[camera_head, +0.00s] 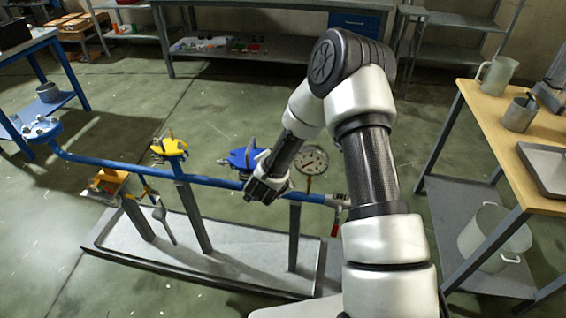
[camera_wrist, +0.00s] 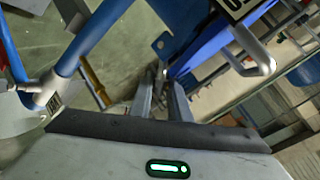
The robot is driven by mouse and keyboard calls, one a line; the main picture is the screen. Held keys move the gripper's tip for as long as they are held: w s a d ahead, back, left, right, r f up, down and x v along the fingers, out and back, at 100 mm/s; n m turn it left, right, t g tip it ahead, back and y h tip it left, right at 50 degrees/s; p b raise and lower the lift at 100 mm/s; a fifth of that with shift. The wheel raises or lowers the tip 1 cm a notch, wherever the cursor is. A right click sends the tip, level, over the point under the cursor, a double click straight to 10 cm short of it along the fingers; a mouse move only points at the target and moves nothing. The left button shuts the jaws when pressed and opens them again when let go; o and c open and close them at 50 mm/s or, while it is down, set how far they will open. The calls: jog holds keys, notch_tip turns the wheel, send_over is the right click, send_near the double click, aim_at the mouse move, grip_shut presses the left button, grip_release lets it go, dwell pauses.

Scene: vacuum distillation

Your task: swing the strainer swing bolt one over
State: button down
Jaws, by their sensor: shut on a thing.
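The blue strainer (camera_head: 240,157) sits on the blue pipe line, left of the pressure gauge (camera_head: 312,159). It also shows as blue metal in the wrist view (camera_wrist: 203,52). My gripper (camera_head: 262,190) is at the strainer's near right side, in front of the pipe. In the wrist view my two fingers (camera_wrist: 163,95) point up the picture beside the blue metal, close together. They are shut on the strainer swing bolt one, a small grey part at the fingertips, mostly hidden. A silver bent handle (camera_wrist: 255,52) stands right of the fingers, apart from them.
The blue pipe (camera_head: 110,167) runs on posts over a grey tray (camera_head: 230,262). A yellow valve (camera_head: 170,147) stands left of the strainer. A wooden-topped bench (camera_head: 480,98) is at right, a blue table (camera_head: 25,45) at left. Open floor lies behind the pipe.

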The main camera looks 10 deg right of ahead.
jog(key=c, duration=1.9)
grip_release()
